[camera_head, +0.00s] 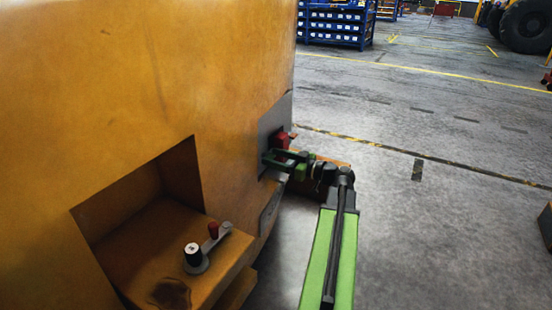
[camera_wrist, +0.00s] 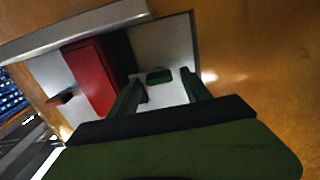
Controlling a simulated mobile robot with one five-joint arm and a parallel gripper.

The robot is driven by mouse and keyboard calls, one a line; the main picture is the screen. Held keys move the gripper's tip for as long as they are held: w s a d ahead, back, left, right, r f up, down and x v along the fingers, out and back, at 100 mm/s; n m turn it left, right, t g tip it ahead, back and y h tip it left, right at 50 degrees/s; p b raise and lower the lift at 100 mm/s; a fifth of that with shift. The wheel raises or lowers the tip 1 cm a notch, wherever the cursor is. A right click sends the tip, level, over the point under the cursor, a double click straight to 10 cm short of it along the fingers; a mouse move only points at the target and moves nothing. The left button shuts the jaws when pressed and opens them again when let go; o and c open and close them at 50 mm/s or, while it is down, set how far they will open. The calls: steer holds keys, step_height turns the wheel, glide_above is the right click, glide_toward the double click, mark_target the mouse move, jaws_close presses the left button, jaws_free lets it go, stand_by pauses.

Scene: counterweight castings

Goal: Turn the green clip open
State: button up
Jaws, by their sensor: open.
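The green clip (camera_wrist: 158,76) is a small dark green piece on a grey plate (camera_wrist: 172,45) set in the orange casting wall. It shows in the wrist view between the two fingers of my gripper (camera_wrist: 161,83). The fingers are open, one on each side of the clip, with visible gaps. How far their tips are from the plate is hard to tell. In the head view my gripper (camera_head: 268,160) is at the plate (camera_head: 274,119) on the casting's right side, and I cannot make out the clip there.
A red block (camera_wrist: 98,77) sits on the plate left of the clip; it also shows in the head view (camera_head: 283,140). The orange casting (camera_head: 150,70) fills the left, with a recess and a crank handle (camera_head: 208,246) on its ledge. Open floor lies right.

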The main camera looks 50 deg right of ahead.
jaws_close()
steer(key=shift+m, duration=0.3)
steer(key=m, duration=0.3)
steer(key=shift+d+m, duration=0.1)
steer(key=shift+m, duration=0.2)
steer(key=m, duration=0.4)
steer(key=shift+f, duration=0.1)
steer(key=m, duration=0.5)
steer(key=shift+d+f, duration=0.1)
steer(key=m, duration=0.4)
steer(key=shift+m, duration=0.3)
